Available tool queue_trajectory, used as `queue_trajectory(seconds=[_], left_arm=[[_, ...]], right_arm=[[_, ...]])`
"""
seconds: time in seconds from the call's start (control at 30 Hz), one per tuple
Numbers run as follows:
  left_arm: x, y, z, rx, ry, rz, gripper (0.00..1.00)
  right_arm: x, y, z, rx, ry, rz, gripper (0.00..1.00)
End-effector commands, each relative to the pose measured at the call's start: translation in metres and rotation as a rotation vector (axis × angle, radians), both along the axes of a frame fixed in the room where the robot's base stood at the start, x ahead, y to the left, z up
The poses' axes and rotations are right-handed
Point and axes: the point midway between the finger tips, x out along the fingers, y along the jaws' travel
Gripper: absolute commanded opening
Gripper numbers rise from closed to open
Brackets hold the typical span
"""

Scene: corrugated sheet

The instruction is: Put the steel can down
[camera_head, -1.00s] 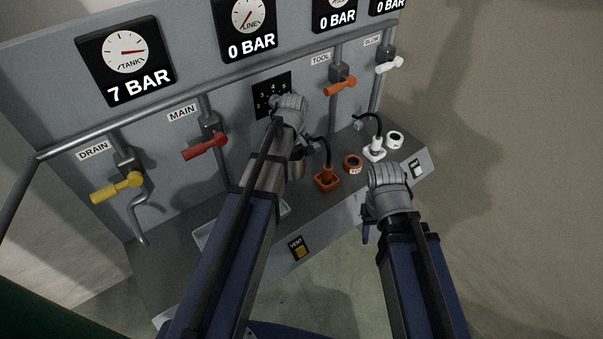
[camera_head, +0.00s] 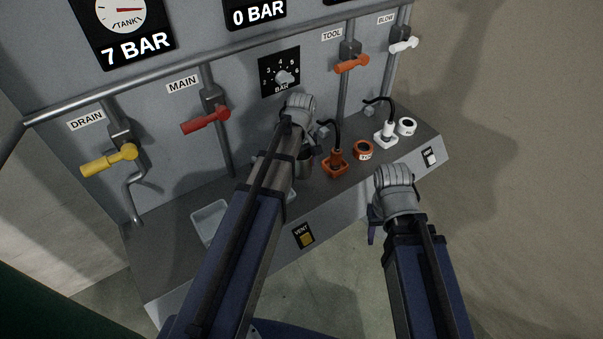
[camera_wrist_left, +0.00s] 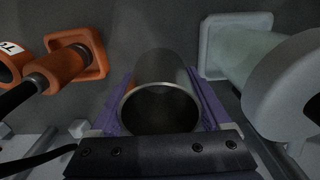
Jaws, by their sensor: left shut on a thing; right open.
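The steel can (camera_wrist_left: 160,95) is a grey open-topped cylinder in the left wrist view, its rim facing the camera. My left gripper (camera_wrist_left: 162,108) is shut on it, with a purple finger on each side. In the head view the can (camera_head: 304,163) shows partly beside my left wrist, low over the panel's dark ledge (camera_head: 262,222). I cannot tell whether its base touches the ledge. My left fingertips are hidden by the arm there. My right gripper (camera_head: 372,232) is open in front of the ledge; its fingers are mostly hidden.
An orange plug and socket (camera_head: 335,165) stand just right of the can, with an orange ring (camera_head: 363,150) beyond. A pale tray (camera_head: 208,220) lies left, partly behind my arm. A vent button (camera_head: 304,237) is on the front face. Valve handles and a pressure knob (camera_head: 283,77) are above.

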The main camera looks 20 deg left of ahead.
Motion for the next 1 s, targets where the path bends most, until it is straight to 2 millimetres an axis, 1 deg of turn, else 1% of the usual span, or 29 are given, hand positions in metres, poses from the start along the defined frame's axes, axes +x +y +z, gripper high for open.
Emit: queue_trajectory(seconds=[0.03, 0.17, 0.47, 0.6, 0.63, 0.77, 0.8, 1.0], left_arm=[[0.000, 0.000, -0.013, 0.000, 0.000, 0.000, 0.19], [0.000, 0.000, -0.027, 0.000, 0.000, 0.000, 0.19], [0.000, 0.000, -0.025, 0.000, 0.000, 0.000, 0.19], [0.000, 0.000, -0.030, 0.000, 0.000, 0.000, 0.19], [0.000, 0.000, -0.029, 0.000, 0.000, 0.000, 0.83], [0.000, 0.000, -0.028, 0.000, 0.000, 0.000, 0.98], [0.000, 0.000, -0.028, 0.000, 0.000, 0.000, 1.00], [0.000, 0.000, -0.028, 0.000, 0.000, 0.000, 1.00]], right_arm=[[0.000, 0.000, -0.013, 0.000, 0.000, 0.000, 0.50], [0.000, 0.000, -0.027, 0.000, 0.000, 0.000, 0.50], [0.000, 0.000, -0.026, 0.000, 0.000, 0.000, 0.50], [0.000, 0.000, -0.030, 0.000, 0.000, 0.000, 0.50], [0.000, 0.000, -0.029, 0.000, 0.000, 0.000, 0.50], [0.000, 0.000, -0.028, 0.000, 0.000, 0.000, 0.50], [0.000, 0.000, -0.028, 0.000, 0.000, 0.000, 0.50], [0.000, 0.000, -0.028, 0.000, 0.000, 0.000, 0.50]])
